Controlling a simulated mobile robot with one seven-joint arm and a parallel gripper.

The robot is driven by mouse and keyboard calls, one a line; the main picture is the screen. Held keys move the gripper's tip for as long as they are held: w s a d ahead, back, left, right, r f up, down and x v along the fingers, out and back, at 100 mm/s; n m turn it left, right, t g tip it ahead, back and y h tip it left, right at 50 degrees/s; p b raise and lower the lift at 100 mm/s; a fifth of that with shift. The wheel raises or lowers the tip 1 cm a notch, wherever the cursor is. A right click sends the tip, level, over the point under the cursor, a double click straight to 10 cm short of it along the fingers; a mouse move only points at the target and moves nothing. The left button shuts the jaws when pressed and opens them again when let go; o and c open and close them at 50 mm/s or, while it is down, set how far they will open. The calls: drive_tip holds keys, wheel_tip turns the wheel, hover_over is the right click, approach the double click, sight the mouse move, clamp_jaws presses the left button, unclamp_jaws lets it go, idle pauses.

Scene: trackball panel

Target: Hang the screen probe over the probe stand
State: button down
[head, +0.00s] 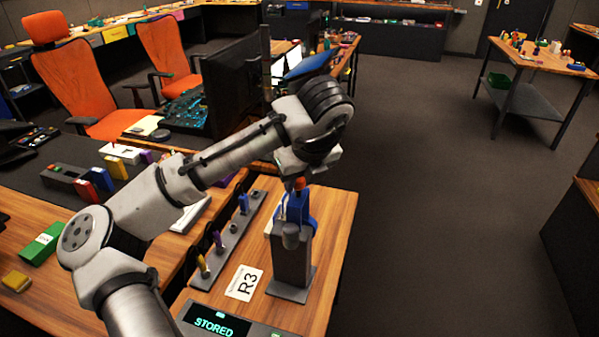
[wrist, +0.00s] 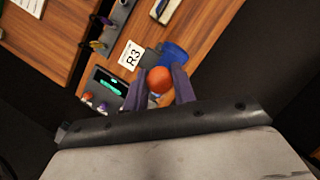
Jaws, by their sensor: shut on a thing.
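The probe stand (head: 292,262) is a grey upright post on a flat base near the right edge of the wooden table. A blue piece with an orange knob, seemingly the screen probe (head: 305,202), is at the top of the stand, overlapping it in the head view. I cannot tell whether it rests on the stand. My gripper (head: 298,182) is directly above the stand, pointing down. In the wrist view the orange knob of the probe (wrist: 160,79) is between the two fingers of my gripper (wrist: 160,90), which is shut on it. The blue part (wrist: 173,54) shows beyond the knob.
A white R3 card (head: 244,283) lies left of the stand. A display box (head: 217,322) reading STORED is in front. A grey rack (head: 230,237) with several small tools stands to the left. A monitor (head: 233,88) is behind. Open floor lies right of the table.

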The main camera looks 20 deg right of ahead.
sight(298, 214)
drive_tip(key=shift+s+a+f, duration=0.15)
drive_tip(key=shift+s+f, duration=0.05)
drive_tip(key=shift+f, duration=0.1)
drive_tip(key=shift+f+b, duration=2.45)
drive_tip(key=shift+f, duration=1.85)
drive_tip(key=c, duration=1.1)
unclamp_jaws()
drive_tip(key=shift+o, duration=0.2)
drive_tip(key=shift+r, duration=0.1)
